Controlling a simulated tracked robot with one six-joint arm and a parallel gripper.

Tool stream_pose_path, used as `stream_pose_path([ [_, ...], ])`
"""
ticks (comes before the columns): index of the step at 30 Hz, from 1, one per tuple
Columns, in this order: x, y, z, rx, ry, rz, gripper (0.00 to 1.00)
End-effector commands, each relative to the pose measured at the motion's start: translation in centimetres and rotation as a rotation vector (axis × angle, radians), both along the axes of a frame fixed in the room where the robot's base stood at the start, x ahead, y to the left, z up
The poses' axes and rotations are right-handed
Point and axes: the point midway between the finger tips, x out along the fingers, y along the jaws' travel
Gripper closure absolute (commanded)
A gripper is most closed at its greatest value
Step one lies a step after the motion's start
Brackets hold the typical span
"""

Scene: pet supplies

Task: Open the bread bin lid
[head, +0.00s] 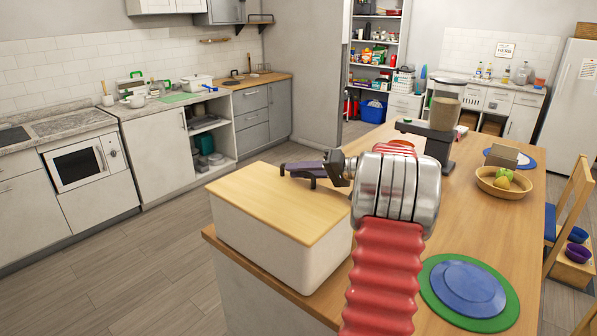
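The bread bin (265,240) is a white box with rounded corners on the near left end of the wooden island. Its flat, light wooden lid (265,208) lies level on top and looks closed.
A blue plate on a green mat (437,295) lies right of my arm. A grey appliance (440,125), a fruit bowl (489,183) and a box on a plate (507,156) stand farther along the island (456,225). A chair (570,210) stands at right.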

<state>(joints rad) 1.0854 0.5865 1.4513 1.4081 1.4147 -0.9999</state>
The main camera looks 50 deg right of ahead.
Motion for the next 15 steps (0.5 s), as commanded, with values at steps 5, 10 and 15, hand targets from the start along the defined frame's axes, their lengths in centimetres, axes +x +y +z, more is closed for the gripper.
stream_pose_path([
  [5,-0.04,-0.03,0.0,0.0,0.0,0.0,0.81],
  [10,-0.1,-0.08,0.01,0.0,0.0,-0.001,0.93],
  [15,-0.12,-0.11,-0.02,0.001,0.0,-0.002,1.0],
])
